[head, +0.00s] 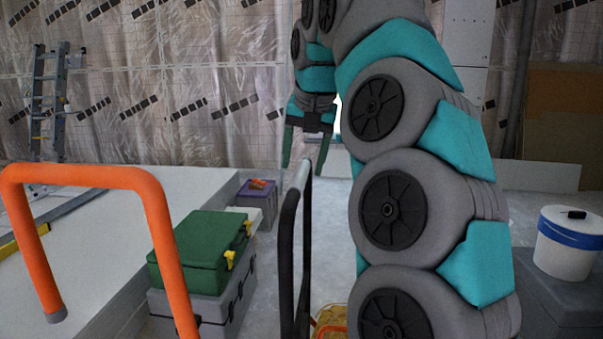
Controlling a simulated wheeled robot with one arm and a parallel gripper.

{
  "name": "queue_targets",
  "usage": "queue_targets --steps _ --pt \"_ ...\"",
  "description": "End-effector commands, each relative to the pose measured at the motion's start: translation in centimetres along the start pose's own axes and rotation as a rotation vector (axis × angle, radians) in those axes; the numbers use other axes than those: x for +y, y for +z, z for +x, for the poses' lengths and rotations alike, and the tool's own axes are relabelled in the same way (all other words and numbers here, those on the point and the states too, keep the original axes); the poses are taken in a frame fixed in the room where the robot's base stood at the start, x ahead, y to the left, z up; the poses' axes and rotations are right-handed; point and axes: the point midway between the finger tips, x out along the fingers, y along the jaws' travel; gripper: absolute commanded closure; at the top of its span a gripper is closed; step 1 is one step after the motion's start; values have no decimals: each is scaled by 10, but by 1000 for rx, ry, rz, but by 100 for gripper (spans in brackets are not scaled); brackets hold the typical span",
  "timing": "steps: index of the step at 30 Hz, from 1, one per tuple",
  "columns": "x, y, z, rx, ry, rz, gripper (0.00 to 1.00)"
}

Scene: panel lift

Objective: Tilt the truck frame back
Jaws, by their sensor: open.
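A black tubular loop (288,235) stands upright in the middle of the head view, seen almost edge-on. It looks like the handle of the truck frame, but its lower part runs out of the picture. My gripper (304,165) points down at the loop's top with its two dark green fingers spread. One finger shows to each side of the tube's upper end. I cannot tell whether they touch it or how far apart they are in depth. An orange bent tube (85,177) crosses the left foreground; I cannot tell whether it belongs to the truck.
A green toolbox (200,248) sits on a grey case (215,308) left of the loop. White panels (100,225) lie stacked at left. A ladder (48,105) leans at the back wall. A white bucket (566,250) stands at right. Bare floor shows behind the loop.

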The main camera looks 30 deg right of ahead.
Motion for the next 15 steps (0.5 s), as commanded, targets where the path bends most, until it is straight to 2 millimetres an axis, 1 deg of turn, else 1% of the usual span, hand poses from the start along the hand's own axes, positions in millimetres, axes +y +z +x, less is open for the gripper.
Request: queue_targets --steps 3,6,10,15 --pt "1 2 14 -5 2 -1 34" --pt "0 0 22 -1 -1 -1 34" --pt "0 1 26 -2 -1 0 34" --pt "0 0 27 -1 -1 1 34"
